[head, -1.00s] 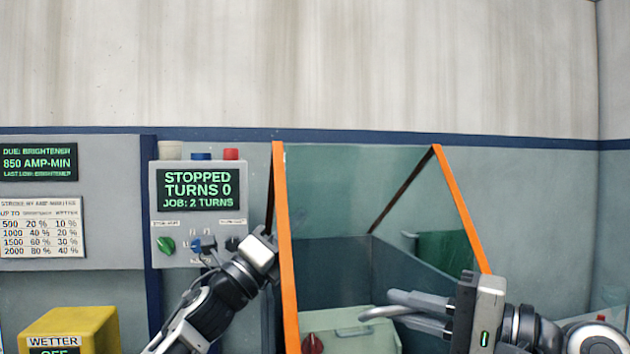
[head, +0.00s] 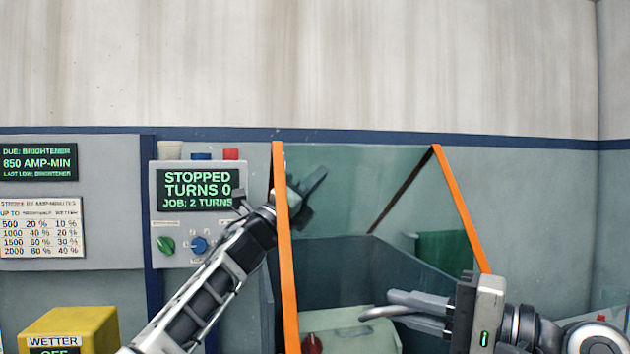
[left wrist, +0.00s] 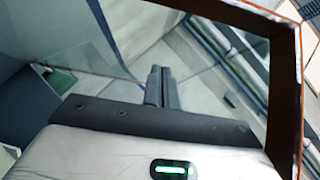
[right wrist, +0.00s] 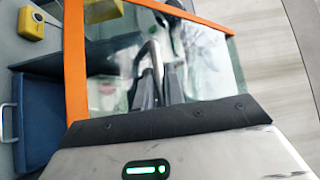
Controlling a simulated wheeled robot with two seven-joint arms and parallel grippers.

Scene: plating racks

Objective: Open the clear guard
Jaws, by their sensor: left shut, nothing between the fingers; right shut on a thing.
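The clear guard is a see-through panel with orange edge strips (head: 287,255), tilted over a grey tank. It also shows in the right wrist view by its orange strip (right wrist: 75,65) and in the left wrist view by its frame edge (left wrist: 284,120). My right gripper (head: 395,308) is shut on the guard's grey bar handle (head: 372,314), which shows between the fingers in the right wrist view (right wrist: 153,52). My left gripper (head: 316,182) is shut and empty. Its wrist passes behind the left orange strip, and its fingers show through the clear panel.
A control box with a display reading STOPPED, TURNS 0 (head: 198,190) and knobs stands left of the guard. The grey tank (head: 345,265) lies behind the panel. A yellow WETTER box (head: 70,325) is at lower left.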

